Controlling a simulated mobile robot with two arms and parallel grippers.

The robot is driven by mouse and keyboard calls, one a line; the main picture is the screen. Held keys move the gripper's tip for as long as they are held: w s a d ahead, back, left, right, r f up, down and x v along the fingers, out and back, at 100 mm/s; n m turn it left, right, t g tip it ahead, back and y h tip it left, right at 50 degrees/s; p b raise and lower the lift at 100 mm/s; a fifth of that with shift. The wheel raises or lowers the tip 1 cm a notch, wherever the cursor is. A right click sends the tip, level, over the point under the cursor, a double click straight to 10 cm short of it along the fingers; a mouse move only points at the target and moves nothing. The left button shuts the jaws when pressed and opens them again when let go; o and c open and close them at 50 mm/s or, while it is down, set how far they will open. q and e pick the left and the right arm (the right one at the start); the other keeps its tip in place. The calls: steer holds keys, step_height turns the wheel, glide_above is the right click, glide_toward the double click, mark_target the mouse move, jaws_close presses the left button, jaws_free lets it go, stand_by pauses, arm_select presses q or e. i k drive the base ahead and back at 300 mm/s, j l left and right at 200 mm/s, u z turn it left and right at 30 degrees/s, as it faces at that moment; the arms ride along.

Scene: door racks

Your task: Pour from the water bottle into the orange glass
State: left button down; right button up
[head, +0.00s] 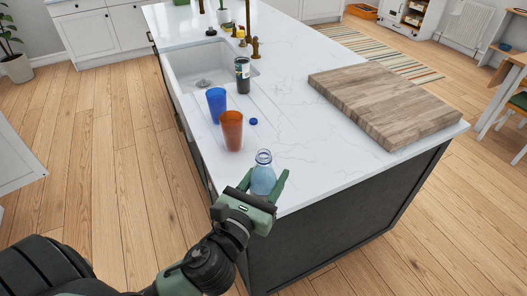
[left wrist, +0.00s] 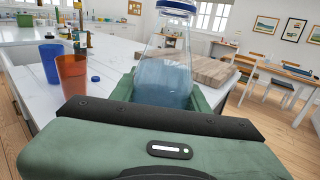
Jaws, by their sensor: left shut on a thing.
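The water bottle (head: 263,175) is clear with bluish water inside. My left gripper (head: 266,185) is shut on it and holds it upright at the near corner of the white counter. The bottle also shows in the left wrist view (left wrist: 165,75), where a blue rim shows at its top. The orange glass (head: 231,131) stands upright on the counter, beyond and left of the bottle, apart from it. It also shows in the left wrist view (left wrist: 72,76), left of the bottle. My right gripper is not in view.
A blue glass (head: 216,104) stands just behind the orange glass. A blue cap (head: 253,121) lies right of it. A dark bottle (head: 242,75) stands near the sink (head: 205,67). A thick wooden board (head: 385,100) lies at the right. The counter between is clear.

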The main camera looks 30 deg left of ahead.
mark_target(233, 133)
steer(key=k+j+z, duration=0.3)
steer(key=k+j, duration=0.25)
steer(key=k+j+z, duration=0.25)
steer(key=k+j, duration=0.2)
steer(key=k, duration=0.2)
